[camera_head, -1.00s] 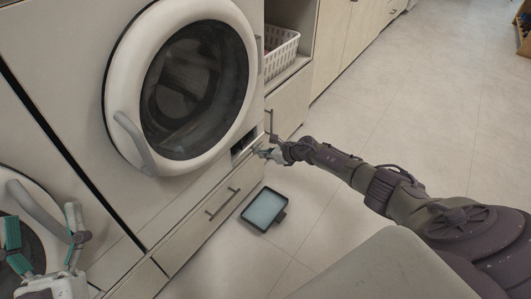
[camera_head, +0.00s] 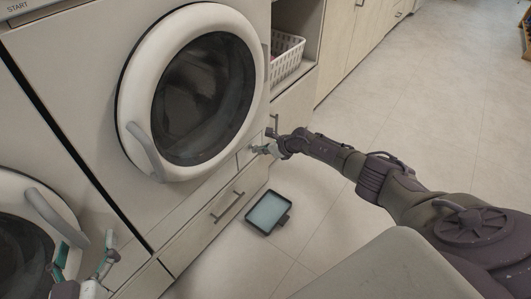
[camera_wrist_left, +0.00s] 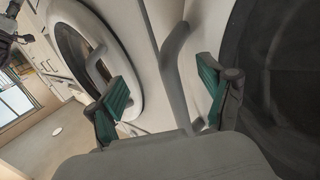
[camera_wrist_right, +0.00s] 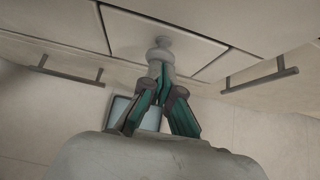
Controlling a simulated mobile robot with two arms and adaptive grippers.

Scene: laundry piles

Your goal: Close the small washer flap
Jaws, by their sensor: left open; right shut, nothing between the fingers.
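The small washer flap (camera_head: 245,156) is at the lower right corner of the right washer (camera_head: 60,80). It lies flush with the washer front, with no dark opening showing. In the right wrist view the flap (camera_wrist_right: 130,38) is a pale panel with thin seams and a round knob (camera_wrist_right: 160,47). My right gripper (camera_head: 261,149) is shut and empty at the flap; its fingertips (camera_wrist_right: 158,76) are at the knob, contact unclear. My left gripper (camera_head: 88,262) is open and empty in front of the left washer; its fingers (camera_wrist_left: 167,88) are spread near that door's handle (camera_wrist_left: 172,75).
A dark-framed tray (camera_head: 268,213) lies on the floor below the flap. A drawer with a bar handle (camera_head: 228,206) is under the washer. A white basket (camera_head: 286,55) sits on a shelf at right. The floor (camera_head: 430,120) to the right is clear.

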